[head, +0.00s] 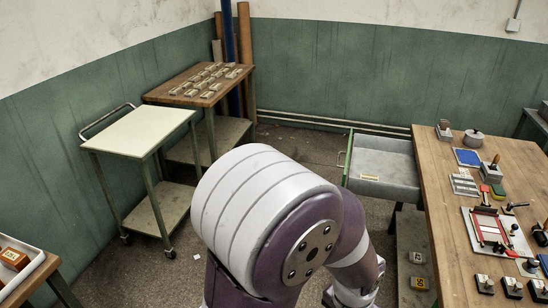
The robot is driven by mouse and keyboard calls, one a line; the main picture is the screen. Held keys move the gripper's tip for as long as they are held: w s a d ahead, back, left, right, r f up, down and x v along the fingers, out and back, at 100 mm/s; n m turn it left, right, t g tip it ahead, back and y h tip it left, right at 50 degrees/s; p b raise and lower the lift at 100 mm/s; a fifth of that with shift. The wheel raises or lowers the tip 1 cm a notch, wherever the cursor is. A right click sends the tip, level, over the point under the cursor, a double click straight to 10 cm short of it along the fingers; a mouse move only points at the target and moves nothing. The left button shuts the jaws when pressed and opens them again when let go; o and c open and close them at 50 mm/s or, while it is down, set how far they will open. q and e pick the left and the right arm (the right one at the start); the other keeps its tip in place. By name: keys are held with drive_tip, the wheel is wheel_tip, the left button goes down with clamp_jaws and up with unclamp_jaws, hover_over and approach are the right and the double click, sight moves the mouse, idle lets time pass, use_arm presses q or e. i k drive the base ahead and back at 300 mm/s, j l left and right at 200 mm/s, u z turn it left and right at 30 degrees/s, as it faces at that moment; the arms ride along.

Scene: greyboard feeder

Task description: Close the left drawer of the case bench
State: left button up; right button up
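The wooden-topped bench (450,215) stands at the right. A grey drawer (398,170) is pulled out to the left from its far left side, with a green front panel (348,158) and a small handle (340,159). A small yellowish piece shows in the drawer's near part. A large white and purple link of my arm fills the lower middle, and another link bends down towards the bottom edge, left of the bench and on the near side of the drawer. I see no fingertips of either gripper.
A wheeled cart with a cream top (140,130) and a wooden table with several small blocks (182,83) stand at the left. Pads, stamps and a red-framed device (490,232) lie on the bench. Floor left of the drawer is partly clear.

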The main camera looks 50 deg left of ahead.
sight(393, 160)
drive_tip(key=k+j+u, duration=0.1)
drive_tip(key=j+u, duration=0.2)
drive_tip(key=j, duration=0.7)
drive_tip(key=j+u, duration=0.25)
drive_tip(key=j, duration=0.75)
drive_tip(key=i+j, duration=0.1)
drive_tip(key=i, duration=0.6)
drive_tip(key=i+j, duration=0.1)
drive_tip(key=i, duration=0.55)
drive_tip(key=i+j, duration=0.1)
drive_tip(key=i, duration=0.6)
drive_tip(key=i+j+z, duration=0.1)
drive_tip(key=i, duration=0.55)
